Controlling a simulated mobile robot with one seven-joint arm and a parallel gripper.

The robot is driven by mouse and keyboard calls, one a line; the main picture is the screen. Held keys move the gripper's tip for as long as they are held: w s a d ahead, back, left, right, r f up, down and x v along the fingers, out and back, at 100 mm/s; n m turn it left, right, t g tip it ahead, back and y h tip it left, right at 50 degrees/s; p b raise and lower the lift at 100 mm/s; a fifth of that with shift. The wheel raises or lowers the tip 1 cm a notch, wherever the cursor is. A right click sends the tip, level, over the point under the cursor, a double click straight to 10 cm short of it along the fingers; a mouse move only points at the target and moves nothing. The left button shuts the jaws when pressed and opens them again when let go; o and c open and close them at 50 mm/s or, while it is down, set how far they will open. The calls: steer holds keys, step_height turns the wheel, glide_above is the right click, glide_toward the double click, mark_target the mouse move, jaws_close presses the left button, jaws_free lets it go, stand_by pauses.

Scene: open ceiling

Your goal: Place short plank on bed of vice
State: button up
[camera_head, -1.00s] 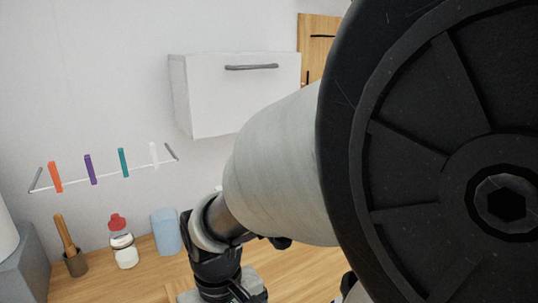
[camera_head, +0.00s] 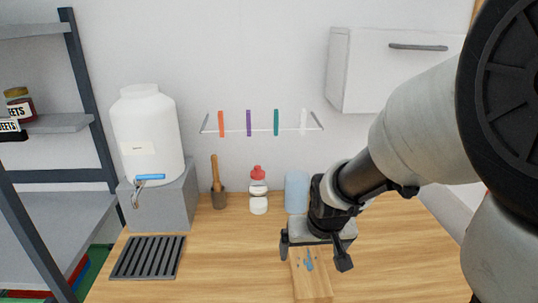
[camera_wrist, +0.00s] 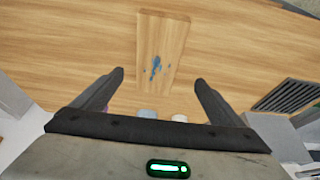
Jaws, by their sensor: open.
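A short light-wood plank (camera_head: 314,286) with blue paint marks lies flat on the wooden worktop, at the lower edge of the head view. My gripper (camera_head: 313,260) is open over the plank's far end, one finger to each side. In the wrist view the plank (camera_wrist: 171,28) lies lengthwise, beyond and between the spread fingertips of my gripper (camera_wrist: 158,76). Nothing is between the fingers, and I cannot tell the exact height above the plank. I cannot make out a vice in either view.
A black slatted mat (camera_head: 147,257) and a white water dispenser (camera_head: 150,130) on a grey block are at left. A wooden-handled tool in a pot (camera_head: 218,190), a red-capped bottle (camera_head: 258,190) and a blue cup (camera_head: 296,192) stand along the wall. Bare worktop (camera_head: 235,270) lies left of the plank.

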mark_target(308, 263)
steer(key=x, duration=0.3)
steer(key=b+x, duration=0.1)
steer(key=x, duration=0.4)
steer(key=shift+w+d+f+b, duration=0.2)
steer(key=shift+d+f+b, duration=0.1)
steer(key=shift+f, duration=0.05)
steer(key=shift+r, duration=0.1)
steer(key=c, duration=1.4)
